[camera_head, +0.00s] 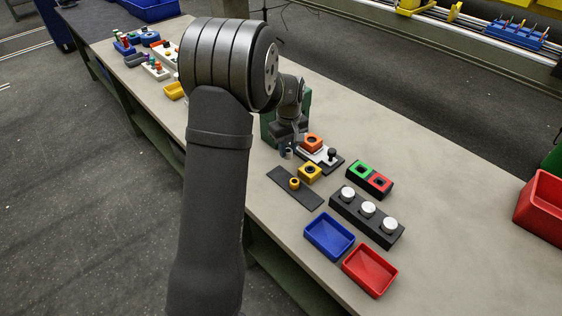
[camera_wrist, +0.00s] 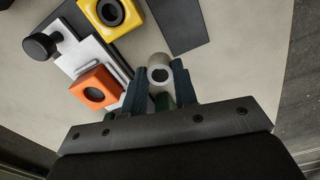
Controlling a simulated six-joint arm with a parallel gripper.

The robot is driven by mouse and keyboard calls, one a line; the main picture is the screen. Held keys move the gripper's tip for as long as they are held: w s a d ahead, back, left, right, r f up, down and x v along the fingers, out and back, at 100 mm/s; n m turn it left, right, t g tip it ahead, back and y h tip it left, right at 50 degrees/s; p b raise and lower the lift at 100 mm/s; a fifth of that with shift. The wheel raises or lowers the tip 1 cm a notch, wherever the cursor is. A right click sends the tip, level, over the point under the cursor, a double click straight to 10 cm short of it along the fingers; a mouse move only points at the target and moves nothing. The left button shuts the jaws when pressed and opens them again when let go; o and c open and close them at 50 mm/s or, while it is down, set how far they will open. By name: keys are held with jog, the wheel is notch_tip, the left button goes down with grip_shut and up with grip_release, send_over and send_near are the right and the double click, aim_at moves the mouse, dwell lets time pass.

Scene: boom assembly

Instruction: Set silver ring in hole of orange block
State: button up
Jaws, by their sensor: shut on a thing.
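The silver ring (camera_wrist: 159,61) is a short grey tube with a dark bore. My gripper (camera_wrist: 160,82) is shut on it, one dark finger on each side, in the wrist view. The ring also shows small in the head view (camera_head: 289,154), just left of the orange block (camera_head: 313,141). The orange block (camera_wrist: 84,88) has a round dark hole in its face and sits at the white plate, left of my gripper in the wrist view. The ring is apart from the block and not over its hole. The ring's height above the table is hard to tell.
A black knob (camera_wrist: 40,46) stands by the white plate (camera_wrist: 88,52). A yellow block (camera_wrist: 97,27) with a hole lies close by. Near it are a dark plate with a yellow ring (camera_head: 294,184), green and red blocks (camera_head: 361,169), and blue (camera_head: 329,236) and red (camera_head: 370,271) trays.

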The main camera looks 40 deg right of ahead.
jog(key=d+r, duration=0.7)
jog(key=d, duration=0.4)
jog(key=shift+d+f, duration=0.15)
jog(key=shift+f, duration=2.45)
jog(key=shift+f, duration=1)
